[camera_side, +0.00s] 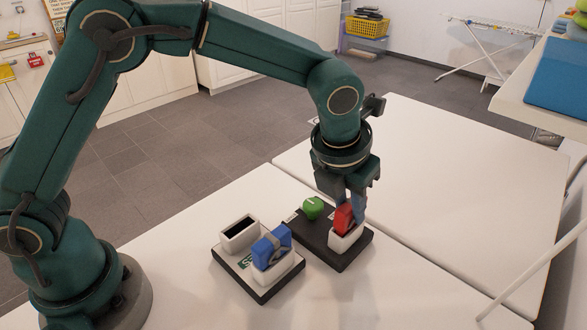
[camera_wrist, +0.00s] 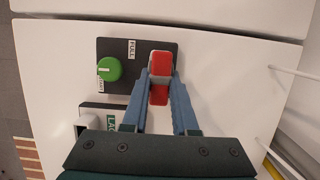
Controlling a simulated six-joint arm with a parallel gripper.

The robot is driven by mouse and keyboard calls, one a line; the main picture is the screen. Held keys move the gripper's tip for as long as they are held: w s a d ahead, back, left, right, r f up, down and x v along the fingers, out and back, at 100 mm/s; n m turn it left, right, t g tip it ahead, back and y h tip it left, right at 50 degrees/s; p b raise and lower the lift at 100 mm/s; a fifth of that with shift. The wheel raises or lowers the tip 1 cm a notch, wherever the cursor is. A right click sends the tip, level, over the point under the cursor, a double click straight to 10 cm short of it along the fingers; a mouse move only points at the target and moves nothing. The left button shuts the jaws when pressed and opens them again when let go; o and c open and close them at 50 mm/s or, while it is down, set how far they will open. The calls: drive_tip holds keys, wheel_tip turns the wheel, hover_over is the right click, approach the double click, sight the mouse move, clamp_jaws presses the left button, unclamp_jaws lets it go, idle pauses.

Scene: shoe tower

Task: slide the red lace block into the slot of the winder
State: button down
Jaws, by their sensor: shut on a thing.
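The red lace block (camera_side: 343,219) is between the fingers of my gripper (camera_side: 350,203), which is shut on it. The block stands at the mouth of the white slot (camera_side: 346,240) on the dark winder board (camera_side: 322,250). Its lower part is hidden by the slot wall, so I cannot tell how deep it sits. In the wrist view my gripper (camera_wrist: 160,82) has a finger on each side of the red block (camera_wrist: 160,95), with a pale band across its middle. A green knob (camera_side: 313,207) sits on the winder board, and shows beside a "FULL" label in the wrist view.
A second board (camera_side: 248,278) stands to the left of the winder. It carries an empty white holder (camera_side: 239,233) with a dark opening, and another holder with a blue block (camera_side: 272,245) in it. The white table (camera_side: 400,285) is clear at the front and right.

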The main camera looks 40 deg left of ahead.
sight(348, 206)
drive_tip(key=shift+f, duration=0.45)
drive_tip(key=c, duration=0.6)
unclamp_jaws()
drive_tip(key=shift+v, duration=2.5)
